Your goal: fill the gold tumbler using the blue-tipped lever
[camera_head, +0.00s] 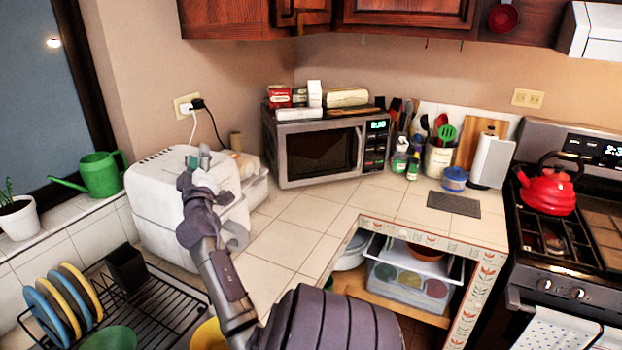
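My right arm reaches up from the bottom, and its gripper (203,166) is over the right part of the white boxy appliance (155,200). My wrist hides much of that side, and the fingers are too small and overlapped to tell whether they are open or shut. Small teal-blue bits (205,149) show at the fingertips; I cannot tell whether they belong to a lever or to the gripper. A small tan-gold cylinder (236,141) stands behind the appliance; I cannot tell whether it is the gold tumbler. My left gripper is out of view.
A dish rack (160,309) with plates is at the lower left. A green watering can (100,175) stands on the window ledge. A microwave (318,148) is in the corner. Tiled counter (300,238) is clear before it. A red kettle (546,190) sits on the stove.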

